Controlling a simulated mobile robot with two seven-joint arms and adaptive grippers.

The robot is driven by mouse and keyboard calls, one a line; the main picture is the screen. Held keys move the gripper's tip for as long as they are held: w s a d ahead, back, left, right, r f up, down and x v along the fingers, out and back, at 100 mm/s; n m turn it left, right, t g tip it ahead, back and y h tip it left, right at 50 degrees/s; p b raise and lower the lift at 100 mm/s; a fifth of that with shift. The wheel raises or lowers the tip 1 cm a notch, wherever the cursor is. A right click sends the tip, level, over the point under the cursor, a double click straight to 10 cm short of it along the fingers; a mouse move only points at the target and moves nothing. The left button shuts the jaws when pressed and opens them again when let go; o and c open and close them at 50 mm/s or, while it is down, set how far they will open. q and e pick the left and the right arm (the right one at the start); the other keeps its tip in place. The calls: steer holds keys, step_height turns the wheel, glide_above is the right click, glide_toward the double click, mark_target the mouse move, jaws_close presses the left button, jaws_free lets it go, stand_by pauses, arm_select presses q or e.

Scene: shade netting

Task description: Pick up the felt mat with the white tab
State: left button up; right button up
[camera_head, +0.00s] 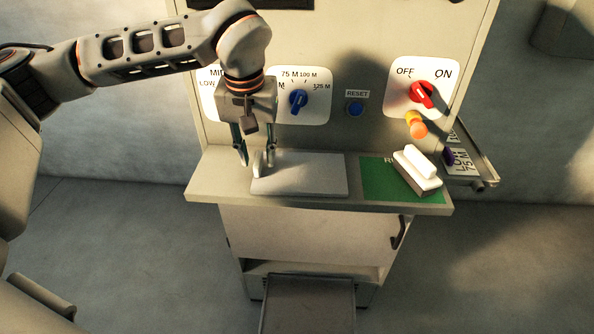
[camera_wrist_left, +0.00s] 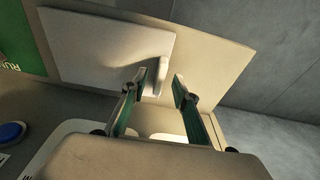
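The felt mat (camera_head: 310,176) is a flat light grey rectangle lying on the machine's shelf. Its upright white tab (camera_head: 257,164) stands at the mat's left edge. My left gripper (camera_head: 256,160) points down over that edge, open, with its fingers apart. In the left wrist view the mat (camera_wrist_left: 105,50) lies beyond the fingers. My right gripper is not in view.
A green mat (camera_head: 375,181) lies on the right, with a white-handled block (camera_head: 419,165) on it. Behind the shelf (camera_head: 220,178) rises a panel with a blue knob (camera_head: 298,100), a blue reset button (camera_head: 355,109) and a red switch (camera_head: 422,94). A side rail (camera_head: 480,160) projects right.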

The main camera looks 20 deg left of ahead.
arm_select(q)
steer(key=shift+w+f, duration=0.1)
steer(key=shift+f, duration=0.5)
jaws_close()
steer(key=shift+r, duration=0.1)
steer(key=shift+r, duration=0.3)
steer(key=r, duration=0.4)
steer(key=s+r, duration=0.1)
steer(key=r, duration=0.1)
steer(key=shift+d+r, duration=0.1)
steer(key=shift+r, duration=0.2)
steer(key=s+d+b, duration=0.1)
steer(key=s+d, duration=0.1)
steer(key=s, duration=0.7)
steer(key=s+d+b, duration=0.2)
steer(key=s, duration=0.7)
steer(key=shift+s+d+f, duration=0.2)
steer(key=shift+d, duration=0.2)
